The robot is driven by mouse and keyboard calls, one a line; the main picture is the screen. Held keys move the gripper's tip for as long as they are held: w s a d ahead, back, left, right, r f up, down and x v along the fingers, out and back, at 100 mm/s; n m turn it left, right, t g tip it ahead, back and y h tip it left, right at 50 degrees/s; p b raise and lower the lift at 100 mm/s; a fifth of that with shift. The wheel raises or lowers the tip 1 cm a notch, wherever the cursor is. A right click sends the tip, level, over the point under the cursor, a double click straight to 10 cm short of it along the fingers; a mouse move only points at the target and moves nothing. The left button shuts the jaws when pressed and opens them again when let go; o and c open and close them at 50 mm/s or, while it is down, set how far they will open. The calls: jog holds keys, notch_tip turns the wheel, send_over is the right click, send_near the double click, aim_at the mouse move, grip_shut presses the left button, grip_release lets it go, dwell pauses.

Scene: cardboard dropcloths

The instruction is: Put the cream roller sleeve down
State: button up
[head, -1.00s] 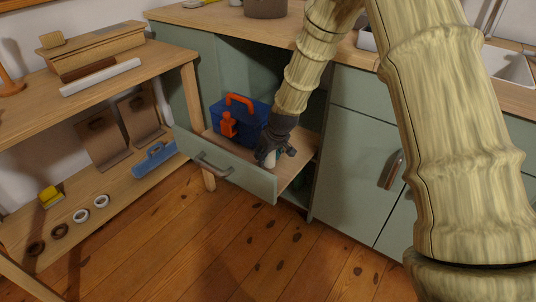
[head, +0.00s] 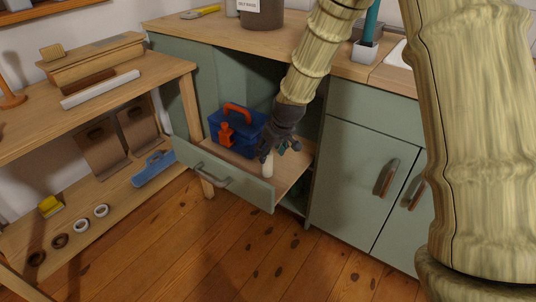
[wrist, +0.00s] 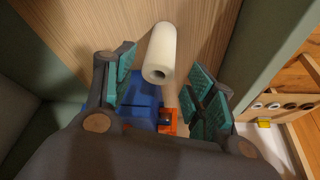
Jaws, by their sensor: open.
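The cream roller sleeve (head: 268,167) stands upright on the bottom of the pulled-out drawer (head: 287,177). In the wrist view the sleeve (wrist: 161,45) shows its hollow end towards me, with wood-grain board behind it. My gripper (head: 273,152) is just above the sleeve in the head view. In the wrist view my gripper (wrist: 165,92) has its teal-padded fingers spread wide, with visible gaps to the sleeve. The gripper partly hides the drawer's back right area.
A blue toolbox (head: 231,133) with orange handle and latch stands in the drawer, left of my gripper. The drawer's green front (head: 222,178) and the cabinet side (head: 314,150) bound the space. A wooden shelf unit (head: 120,205) stands left.

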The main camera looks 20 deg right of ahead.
jog(key=shift+v, duration=1.4)
jog(key=shift+c, duration=0.4)
